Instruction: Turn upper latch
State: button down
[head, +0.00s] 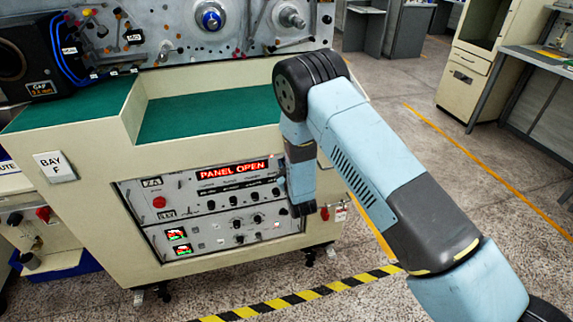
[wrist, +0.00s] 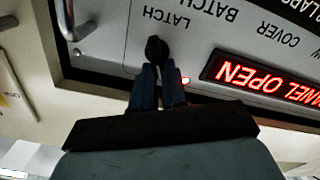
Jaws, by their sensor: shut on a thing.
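The upper latch is a small black knob (wrist: 156,48) beside the word LATCH on the grey panel, seen upside down in the wrist view. My gripper (wrist: 158,72) is shut on this knob, with its two dark blue fingers on either side of it. In the head view the control panel (head: 185,222) is on the front of the cream machine. My forearm hangs in front of the panel's upper right corner and hides the latch there. My gripper is mostly hidden behind it.
A red lit PANEL OPEN display (head: 232,171) is close to the latch. A metal handle (wrist: 72,22) stands out from the panel near my gripper in the wrist view. A green-topped ledge (head: 205,118) juts out above the panel. The floor to the right is open.

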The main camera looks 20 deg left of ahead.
jog(key=n, duration=0.4)
jog(key=f+n, duration=0.1)
jog(key=n, duration=0.7)
jog(key=shift+s+a+f+n, duration=0.2)
jog(key=shift+a+f+n, duration=0.05)
jog(key=shift+f+n, duration=0.15)
dwell(0.3)
jog(key=c, duration=1.2)
grip_release()
jog(key=shift+a, duration=0.1)
jog(key=shift+o, duration=0.2)
jog(key=v, duration=1.3)
jog(key=shift+s+d, duration=0.25)
jog(key=shift+s, duration=0.05)
jog(key=shift+f, duration=0.1)
